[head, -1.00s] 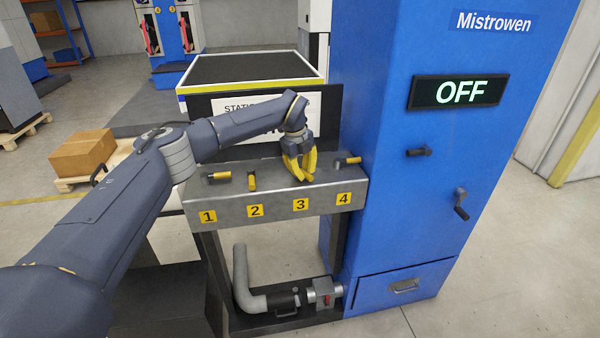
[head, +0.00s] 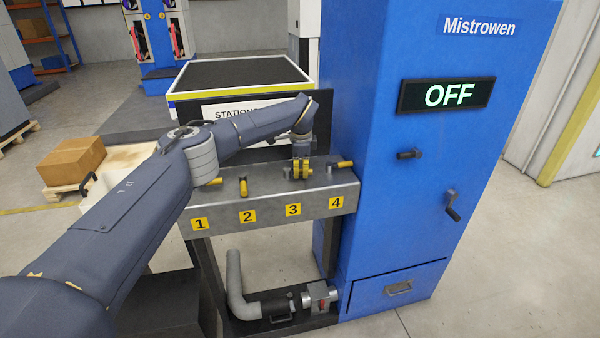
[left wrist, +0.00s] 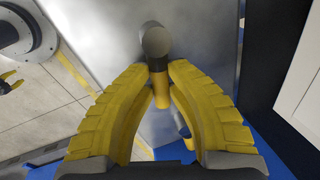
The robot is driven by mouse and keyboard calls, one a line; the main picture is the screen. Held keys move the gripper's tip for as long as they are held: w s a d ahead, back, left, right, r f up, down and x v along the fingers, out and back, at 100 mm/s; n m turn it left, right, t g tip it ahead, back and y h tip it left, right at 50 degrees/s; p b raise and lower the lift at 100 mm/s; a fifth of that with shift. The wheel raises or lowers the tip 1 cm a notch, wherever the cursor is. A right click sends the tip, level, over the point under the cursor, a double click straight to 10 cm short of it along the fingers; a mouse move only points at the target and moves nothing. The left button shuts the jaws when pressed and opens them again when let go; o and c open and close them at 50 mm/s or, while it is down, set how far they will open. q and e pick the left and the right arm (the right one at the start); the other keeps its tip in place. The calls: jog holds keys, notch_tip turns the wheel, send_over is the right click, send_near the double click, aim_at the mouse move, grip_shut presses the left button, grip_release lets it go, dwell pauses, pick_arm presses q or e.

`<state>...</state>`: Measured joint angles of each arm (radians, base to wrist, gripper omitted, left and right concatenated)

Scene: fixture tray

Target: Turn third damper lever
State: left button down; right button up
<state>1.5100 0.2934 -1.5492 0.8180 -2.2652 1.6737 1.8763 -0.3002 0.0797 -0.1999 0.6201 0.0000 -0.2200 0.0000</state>
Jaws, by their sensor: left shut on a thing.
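In the head view my left gripper (head: 301,170) is over the grey bench, above label 3 (head: 293,210), and mostly hides this lever. Lever 2 (head: 243,187) points toward the front. Lever 4 (head: 345,164) points to the right. Lever 1 (head: 211,182) is partly hidden by my left arm.
The blue Mistrowen cabinet (head: 400,210) stands close to the right of the bench (head: 270,210). Its display (head: 446,95) reads OFF. A dark panel with a station sign (head: 235,112) rises behind the levers. A grey pipe (head: 236,285) runs below.

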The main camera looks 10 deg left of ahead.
pick_arm(q)
jog(key=shift+w+a+f+n, duration=0.15)
jog(key=shift+w+n, duration=0.2)
jog(key=shift+n, duration=0.75)
jog(key=c, duration=1.3)
grip_release()
jog(key=shift+w, duration=0.1)
notch_tip(320, 180, up, 12)
jog(key=s+d, duration=0.1)
jog(key=s, duration=0.1)
